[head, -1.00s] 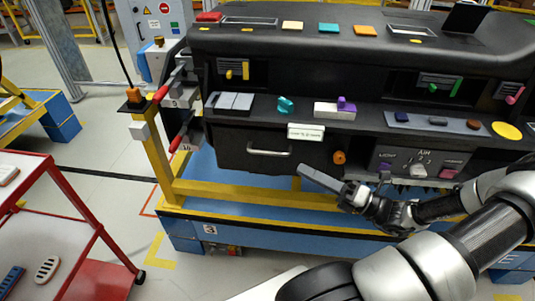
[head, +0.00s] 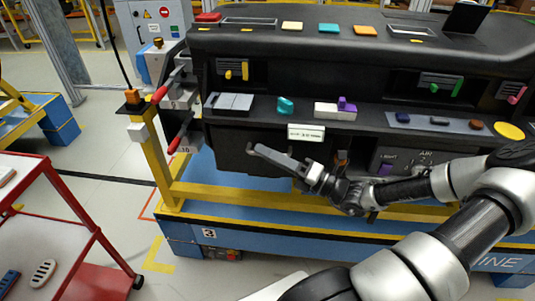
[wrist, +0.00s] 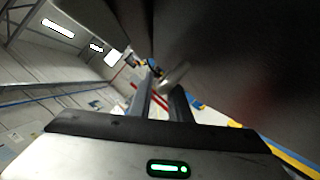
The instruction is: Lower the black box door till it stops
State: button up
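The black box door (head: 228,145) is on the dashboard's lower front, below a white label; it looks closed. Its light bar handle shows in the head view's earlier frame, but my gripper (head: 254,150) now covers it there. In the wrist view the pale handle (wrist: 176,76) lies at the tips of my gripper (wrist: 161,92). A gap shows between the two fingers, so the gripper is open. I cannot tell whether a finger touches the handle.
The dashboard rests on a blue and yellow stand (head: 235,198). Red-handled clamps (head: 178,140) are to the door's left. An orange knob and a control panel are on the right, partly behind my arm. A red cart (head: 95,245) stands at front left; floor between is clear.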

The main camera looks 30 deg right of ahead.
grip_shut()
jog(key=shift+s, duration=0.1)
jog(key=s+a+f+n+y+p, duration=0.1)
jog(key=s+a+f+n+y, duration=0.2)
jog(key=s+f+n, duration=0.2)
jog(key=shift+a+n+g, duration=0.2)
jog(key=shift+n+g, duration=0.2)
jog(key=shift+n, duration=0.7)
jog(key=shift+f, duration=0.1)
grip_release()
